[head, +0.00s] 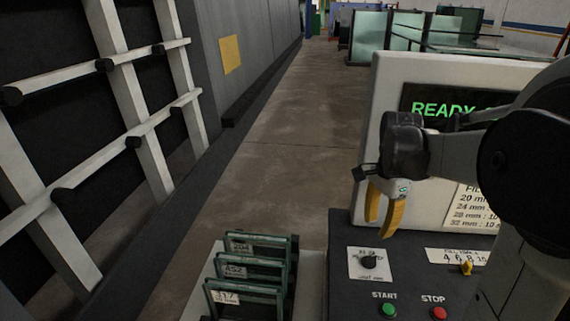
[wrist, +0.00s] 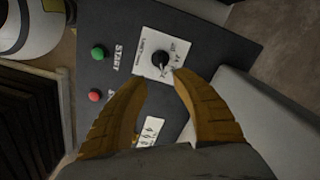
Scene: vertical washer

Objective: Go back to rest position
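My gripper (head: 382,212) hangs from my arm at the right of the head view, with its yellow fingers pointing down, in front of the light panel and above the dark control console (head: 345,285). In the wrist view my gripper (wrist: 161,78) has its two fingers apart, with nothing between them. The black selector knob (head: 368,262) on its white plate is below the fingers. It also shows just beyond the fingertips in the wrist view (wrist: 160,60). The fingers appear apart from the knob.
The console carries a green START button (head: 389,310), a red STOP button (head: 439,313) and a yellow knob (head: 466,268). A display (head: 445,108) reads "READY", partly hidden by my arm. Several framed glass samples (head: 245,268) stand left of the console. The aisle floor (head: 270,130) is clear.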

